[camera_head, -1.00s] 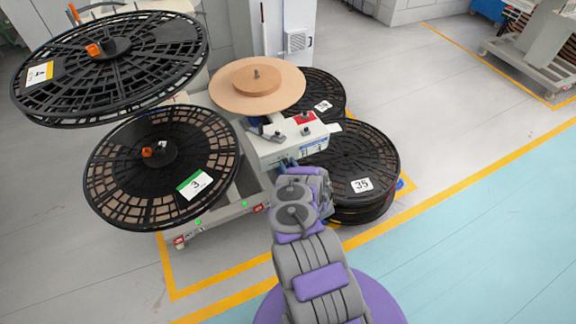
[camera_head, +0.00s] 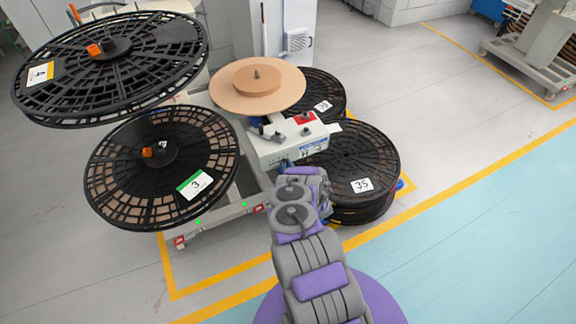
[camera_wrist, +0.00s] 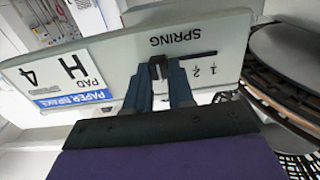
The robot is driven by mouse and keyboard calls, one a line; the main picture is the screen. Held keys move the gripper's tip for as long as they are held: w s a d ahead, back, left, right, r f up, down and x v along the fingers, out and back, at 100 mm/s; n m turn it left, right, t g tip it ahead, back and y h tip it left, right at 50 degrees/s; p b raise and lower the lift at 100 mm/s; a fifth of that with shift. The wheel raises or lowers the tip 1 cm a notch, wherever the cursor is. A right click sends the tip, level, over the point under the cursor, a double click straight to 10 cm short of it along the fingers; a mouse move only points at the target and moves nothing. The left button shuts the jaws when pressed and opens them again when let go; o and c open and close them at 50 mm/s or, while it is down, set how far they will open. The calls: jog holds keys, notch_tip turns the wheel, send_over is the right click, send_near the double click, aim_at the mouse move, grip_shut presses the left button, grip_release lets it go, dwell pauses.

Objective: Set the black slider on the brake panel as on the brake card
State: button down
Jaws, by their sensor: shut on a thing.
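The brake panel (camera_wrist: 122,72) fills the upper wrist view, its lettering upside down. It bears the word SPRING and a horizontal slot. The black slider (camera_wrist: 157,67) sits in the slot, and my gripper (camera_wrist: 160,84) is shut on it from below. Number marks show right of the fingers; any further marks are hidden behind them. The brake card (camera_wrist: 72,79) is on the panel's left, with a blue PAPER strip, PAD, H and what looks like a 4. In the head view the white panel box (camera_head: 290,146) stands beyond my gripper (camera_head: 285,166).
Large black reels (camera_head: 110,65) and (camera_head: 165,165) hang left of the panel. A tan disc (camera_head: 228,92) lies behind it. Stacked black reels (camera_head: 345,160) stand close on its right. The floor (camera_head: 480,180) to the right is clear.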

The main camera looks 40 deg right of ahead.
jog(key=c, duration=1)
grip_release()
jog(key=shift+o, duration=0.2)
jog(key=shift+s, duration=0.1)
jog(key=v, duration=1.7)
jog(key=shift+s+f, duration=0.1)
